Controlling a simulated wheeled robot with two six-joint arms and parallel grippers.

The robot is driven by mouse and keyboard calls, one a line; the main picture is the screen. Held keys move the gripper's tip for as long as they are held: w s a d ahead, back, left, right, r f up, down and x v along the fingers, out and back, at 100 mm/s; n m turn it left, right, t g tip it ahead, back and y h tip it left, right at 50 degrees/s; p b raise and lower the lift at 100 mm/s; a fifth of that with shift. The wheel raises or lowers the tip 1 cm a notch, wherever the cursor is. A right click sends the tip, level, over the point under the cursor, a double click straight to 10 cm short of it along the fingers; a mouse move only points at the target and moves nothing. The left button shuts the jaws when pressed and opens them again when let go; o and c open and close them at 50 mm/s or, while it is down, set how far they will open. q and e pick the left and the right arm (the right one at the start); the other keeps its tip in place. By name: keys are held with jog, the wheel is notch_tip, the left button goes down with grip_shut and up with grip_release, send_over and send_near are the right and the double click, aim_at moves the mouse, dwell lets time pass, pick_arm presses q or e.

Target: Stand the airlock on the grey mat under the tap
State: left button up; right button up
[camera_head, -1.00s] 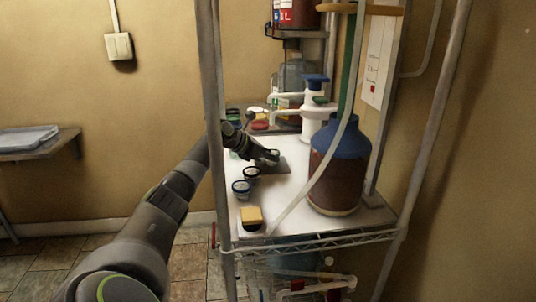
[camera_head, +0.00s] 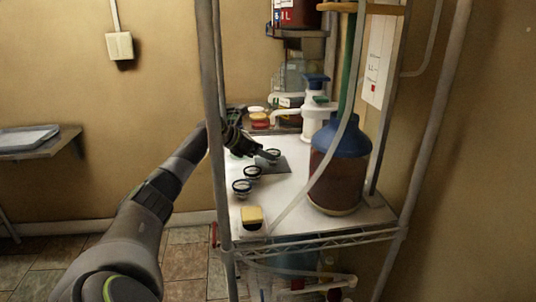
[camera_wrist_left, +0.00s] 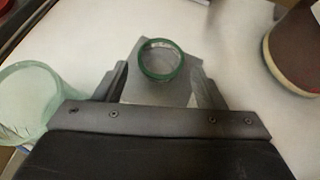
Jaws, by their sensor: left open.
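The airlock (camera_head: 273,154), a small clear cup-like piece with a dark rim, stands on the grey mat (camera_head: 283,166) in the head view. In the left wrist view its green rim (camera_wrist_left: 161,60) shows from above, and it appears upright on the mat (camera_wrist_left: 178,94). My left gripper (camera_head: 264,156) is open just beside it; in the wrist view the airlock lies ahead of the gap between the fingers (camera_wrist_left: 163,82), and I see no grip on it.
Two similar dark-rimmed cups (camera_head: 253,173) stand nearer the front left, with a yellow sponge (camera_head: 251,214) in front. A blue-topped brown jug (camera_head: 337,175) stands right. A pale green glass jar (camera_wrist_left: 32,98) is close to the gripper's left. Rack posts (camera_head: 212,120) frame the shelf.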

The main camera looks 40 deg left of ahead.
pick_arm(q)
jog(key=v, duration=0.9)
jog(key=shift+b, duration=0.35)
jog(key=shift+f, duration=0.1)
